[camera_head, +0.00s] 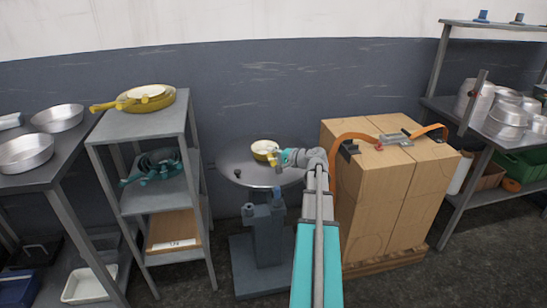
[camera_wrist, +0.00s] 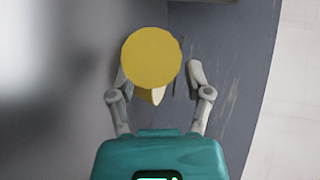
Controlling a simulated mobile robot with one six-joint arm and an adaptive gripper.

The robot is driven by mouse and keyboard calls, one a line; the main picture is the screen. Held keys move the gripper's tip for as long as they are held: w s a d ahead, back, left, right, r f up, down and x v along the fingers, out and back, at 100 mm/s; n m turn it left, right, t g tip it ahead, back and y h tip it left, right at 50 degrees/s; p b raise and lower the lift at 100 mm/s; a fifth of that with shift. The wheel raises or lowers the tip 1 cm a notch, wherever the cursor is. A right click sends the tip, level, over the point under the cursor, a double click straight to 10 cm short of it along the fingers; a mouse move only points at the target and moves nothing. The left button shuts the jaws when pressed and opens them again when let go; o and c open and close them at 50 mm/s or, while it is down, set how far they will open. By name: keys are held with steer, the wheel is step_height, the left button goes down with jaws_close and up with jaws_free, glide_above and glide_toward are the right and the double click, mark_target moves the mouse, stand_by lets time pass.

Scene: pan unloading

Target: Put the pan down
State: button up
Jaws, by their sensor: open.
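A gap shows on the right.
A small dark knob (camera_head: 237,173) is on the tabletop's left. A grey shelf (camera_head: 140,125) with yellow and teal pans stands left. Strapped cardboard boxes (camera_head: 385,195) stand close on the right. A metal table (camera_head: 55,170) with pans is far left.

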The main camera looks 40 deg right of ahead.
steer(key=shift+s+r, duration=0.1)
steer(key=shift+r, duration=0.05)
steer(key=p+v, duration=0.3)
steer(key=v, duration=0.8)
steer(key=shift+s, duration=0.4)
steer(key=shift+d, duration=0.1)
stand_by(0.3)
steer(key=w+a+f+n+g+y, duration=0.1)
steer(key=w+a+f+n+g, duration=0.15)
steer(key=a, duration=0.65)
steer(key=w+a+f+n+g+y, duration=0.1)
steer(key=w+a+f+n+g, duration=0.15)
steer(key=a, duration=0.65)
steer(key=w+a+f+n+g+y, duration=0.1)
steer(key=w+a+f+n+g, duration=0.2)
steer(key=a, duration=0.6)
steer(key=s+a+f+n+g+h, duration=0.2)
steer(key=a+n+g+h, duration=0.1)
steer(key=a, duration=0.8)
steer(key=s+a+f+n+g+h, duration=0.2)
steer(key=s+a+f+n+g, duration=0.1)
steer(key=a, duration=0.9)
steer(key=shift+s+f+n+g+h, duration=0.3)
steer(key=shift+n+h, duration=0.1)
steer(key=shift+n, duration=0.4)
